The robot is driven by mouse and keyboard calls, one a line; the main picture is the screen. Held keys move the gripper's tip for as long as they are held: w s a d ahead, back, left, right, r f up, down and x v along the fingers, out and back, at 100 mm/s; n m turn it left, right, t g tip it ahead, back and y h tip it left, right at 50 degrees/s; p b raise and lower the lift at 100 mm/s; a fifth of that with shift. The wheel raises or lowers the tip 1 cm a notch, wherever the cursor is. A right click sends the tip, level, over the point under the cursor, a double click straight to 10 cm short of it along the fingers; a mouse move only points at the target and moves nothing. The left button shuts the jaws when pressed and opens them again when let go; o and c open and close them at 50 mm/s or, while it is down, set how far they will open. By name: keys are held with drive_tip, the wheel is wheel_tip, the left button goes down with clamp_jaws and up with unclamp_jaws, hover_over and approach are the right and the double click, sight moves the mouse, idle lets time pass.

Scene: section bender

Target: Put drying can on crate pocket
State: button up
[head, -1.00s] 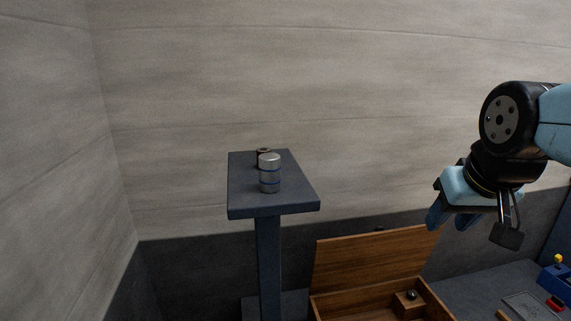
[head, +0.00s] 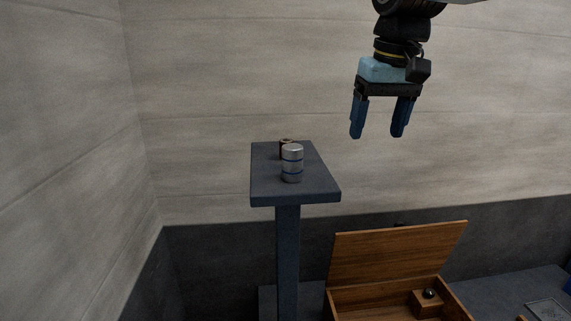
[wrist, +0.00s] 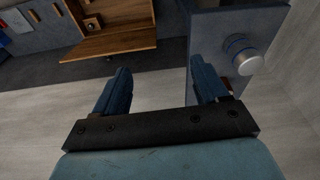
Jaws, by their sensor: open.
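The drying can is a silver can with blue bands (head: 292,163). It stands upright on a dark grey pedestal top (head: 262,180) in the head view, and it also shows at the right of the wrist view (wrist: 243,54). My gripper (head: 376,134) is open and empty, pointing down, above and to the right of the pedestal, apart from the can. Its blue fingers also show in the wrist view (wrist: 158,82). An open wooden crate (head: 385,300) with a raised lid stands low at the right; I cannot tell which part is its pocket.
A small brown object (head: 284,144) sits behind the can on the pedestal, partly hidden. A wooden block with a dark ball (head: 428,294) is inside the crate. Pale walls stand behind and left. The air between gripper and pedestal is clear.

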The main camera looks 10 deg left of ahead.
wheel_tip(320, 180, up, 4)
drive_tip(key=n+g, duration=0.2)
hover_over(292, 162)
drive_tip(key=w, duration=0.2)
drive_tip(key=shift+s+a+h, duration=0.2)
drive_tip(key=shift+h, duration=0.2)
wheel_tip(292, 162, down, 13)
drive_tip(key=shift+w+d+f, duration=0.1)
drive_tip(key=shift+w+f, duration=0.05)
drive_tip(key=shift+f, duration=0.05)
drive_tip(key=shift+c, duration=0.2)
drive_tip(key=c, duration=1.2)
drive_tip(key=shift+r, duration=0.15)
